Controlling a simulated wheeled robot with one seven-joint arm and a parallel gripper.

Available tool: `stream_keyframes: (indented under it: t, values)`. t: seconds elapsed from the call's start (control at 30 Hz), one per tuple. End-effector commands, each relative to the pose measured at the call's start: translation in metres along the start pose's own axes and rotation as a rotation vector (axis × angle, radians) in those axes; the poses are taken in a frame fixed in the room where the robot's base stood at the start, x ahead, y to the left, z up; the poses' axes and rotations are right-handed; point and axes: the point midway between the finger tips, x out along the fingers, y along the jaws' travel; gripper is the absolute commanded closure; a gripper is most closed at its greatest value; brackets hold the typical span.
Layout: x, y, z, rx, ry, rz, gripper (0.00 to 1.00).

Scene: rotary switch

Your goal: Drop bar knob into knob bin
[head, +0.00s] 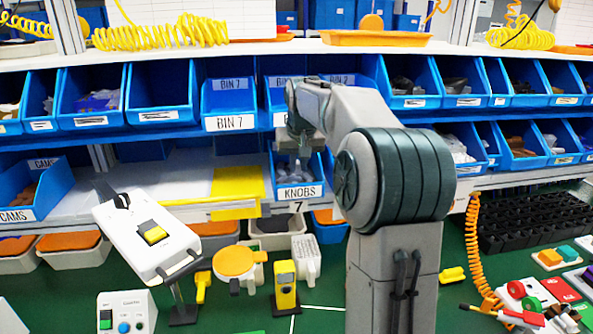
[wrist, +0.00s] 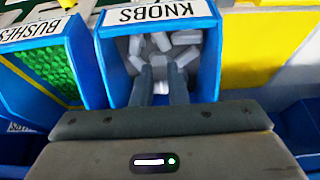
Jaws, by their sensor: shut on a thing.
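The blue bin labelled KNOBS (head: 300,191) stands on the lower shelf, and it also shows in the wrist view (wrist: 158,13) with several grey knobs (wrist: 185,38) inside. My gripper (wrist: 160,73) is over this bin, its two grey fingers pointing down into its opening. The fingers are closed on a small grey piece, the bar knob (wrist: 159,82), which is mostly hidden between them. In the head view my gripper (head: 301,150) is just above the bin, partly covered by my arm. I cannot tell the exact gap to the knobs below.
A BUSHES bin (wrist: 40,70) with green contents adjoins on the left in the wrist view. A yellow panel (head: 237,184) lies left of the KNOBS bin in the head view. BIN 7 (head: 229,105) and other blue bins fill the shelf above.

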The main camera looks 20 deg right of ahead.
Motion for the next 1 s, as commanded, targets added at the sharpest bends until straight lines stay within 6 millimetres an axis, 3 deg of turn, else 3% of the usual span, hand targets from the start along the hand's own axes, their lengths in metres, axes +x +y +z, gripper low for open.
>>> stream_keyframes:
  t: [0.03, 0.13, 0.93, 0.97, 1.0]
  values:
    - [0.011, 0.000, 0.005, 0.000, 0.003, 0.000, 1.00]
    - [0.017, 0.000, 0.007, 0.000, 0.003, 0.000, 1.00]
    - [0.027, 0.000, 0.011, 0.001, 0.003, 0.000, 1.00]
    - [0.027, 0.000, 0.011, 0.001, 0.003, 0.000, 0.81]
    - [0.027, 0.000, 0.011, 0.001, 0.003, 0.000, 0.70]
